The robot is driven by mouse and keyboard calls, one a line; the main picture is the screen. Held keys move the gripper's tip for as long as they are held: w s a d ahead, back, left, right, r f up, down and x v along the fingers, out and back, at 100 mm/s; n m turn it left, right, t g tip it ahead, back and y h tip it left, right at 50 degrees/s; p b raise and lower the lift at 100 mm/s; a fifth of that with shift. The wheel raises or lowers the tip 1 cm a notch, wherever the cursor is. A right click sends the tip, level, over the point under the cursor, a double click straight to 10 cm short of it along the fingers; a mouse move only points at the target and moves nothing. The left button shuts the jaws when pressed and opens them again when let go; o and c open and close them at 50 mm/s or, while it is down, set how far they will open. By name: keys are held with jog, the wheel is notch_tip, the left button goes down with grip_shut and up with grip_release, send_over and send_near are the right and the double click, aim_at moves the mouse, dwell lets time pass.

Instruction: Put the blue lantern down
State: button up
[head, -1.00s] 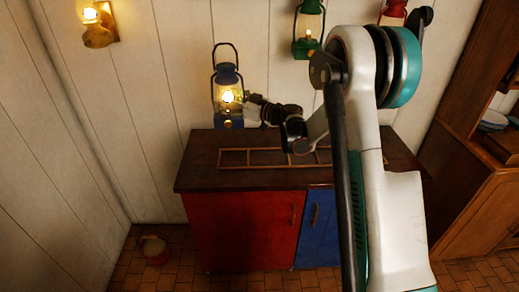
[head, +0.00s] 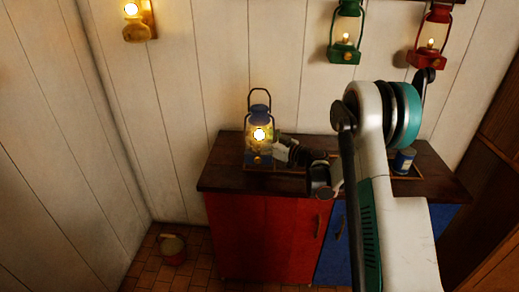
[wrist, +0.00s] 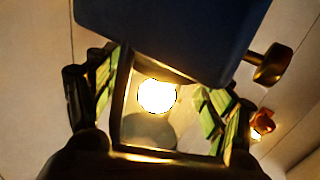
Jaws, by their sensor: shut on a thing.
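The lit blue lantern (head: 259,109) stands upright low over the left part of the dark wooden counter top (head: 228,180), at the wooden divider frame (head: 292,172). I cannot tell whether its base touches the counter. My gripper (head: 282,148) comes in from the right and is shut on the lantern. In the wrist view, the lantern's blue body (wrist: 170,30) and glowing glass lie between the green-padded fingers of my gripper (wrist: 160,97).
A blue can (head: 404,161) stands at the counter's right part. A bucket (head: 172,249) is on the floor at left.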

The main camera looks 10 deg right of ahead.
jog(key=shift+f+b, duration=0.65)
jog(key=shift+f, duration=1.3)
jog(key=shift+f, duration=0.2)
jog(key=o, duration=1.8)
jog(key=shift+r, duration=0.25)
jog(key=p+v, duration=0.2)
jog(key=v, duration=1)
jog(key=shift+d+p, duration=0.1)
jog(key=shift+p, duration=0.3)
